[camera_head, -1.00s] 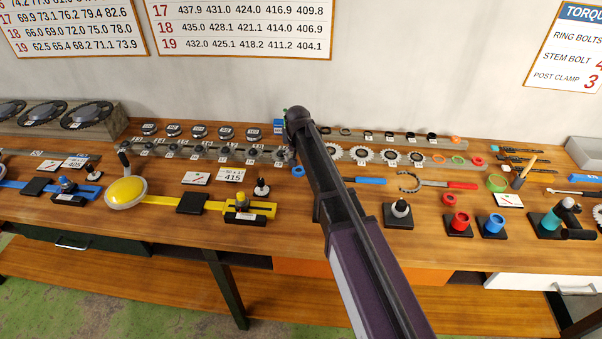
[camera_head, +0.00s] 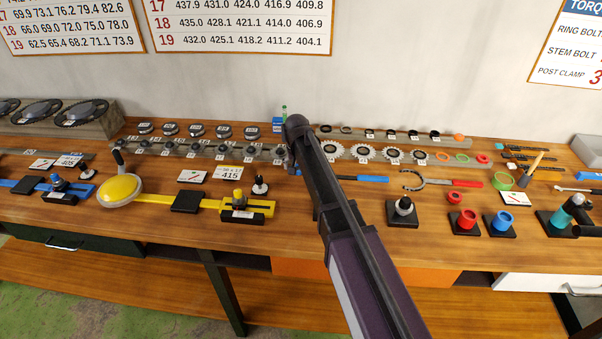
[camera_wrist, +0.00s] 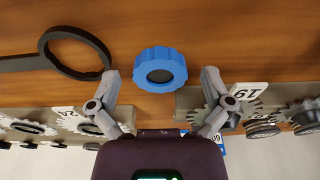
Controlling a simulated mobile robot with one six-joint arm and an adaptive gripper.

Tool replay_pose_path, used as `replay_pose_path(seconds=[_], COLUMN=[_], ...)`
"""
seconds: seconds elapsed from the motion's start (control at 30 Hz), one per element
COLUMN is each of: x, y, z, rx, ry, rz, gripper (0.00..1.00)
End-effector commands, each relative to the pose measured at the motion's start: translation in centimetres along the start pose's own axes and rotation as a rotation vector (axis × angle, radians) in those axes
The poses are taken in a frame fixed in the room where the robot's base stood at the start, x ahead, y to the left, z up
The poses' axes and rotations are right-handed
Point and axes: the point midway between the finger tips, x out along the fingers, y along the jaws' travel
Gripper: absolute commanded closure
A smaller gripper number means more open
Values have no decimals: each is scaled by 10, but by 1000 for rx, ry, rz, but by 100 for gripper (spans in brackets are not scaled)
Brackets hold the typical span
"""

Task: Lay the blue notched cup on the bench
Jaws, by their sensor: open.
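The blue notched cup (camera_wrist: 160,69) shows in the wrist view as a round blue piece with a notched rim and a dark centre facing the camera. It appears to rest on the wooden bench (camera_wrist: 215,40), just in front of the rack. My gripper (camera_wrist: 160,77) is open, with one fingertip on either side of the cup and a visible gap on both sides. In the head view, my arm hides most of the gripper; only a bit of blue shows beside its end.
A dark ring-ended tool (camera_wrist: 78,72) lies left of the cup in the wrist view. The rack of sprockets (camera_wrist: 185,98) runs close by, with number cards. In the head view, a blue-handled tool (camera_head: 362,179) and a black post stand (camera_head: 404,212) lie right of my arm.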

Motion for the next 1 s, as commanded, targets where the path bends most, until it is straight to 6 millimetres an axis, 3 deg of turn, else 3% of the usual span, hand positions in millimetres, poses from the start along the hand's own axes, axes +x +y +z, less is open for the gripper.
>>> replay_pose_path(seconds=[0.5, 0.77, 0.87, 0.9, 1.0], x=[0, 0, 0, 0, 0], y=[0, -1, -1, -1, -1], z=[0, 0, 0, 0, 0], rx=[-1, -1, -1, -1, -1], ry=[0, 0, 0, 0, 0], rz=[0, 0, 0, 0, 0], gripper=[0, 77, 82, 89, 90])
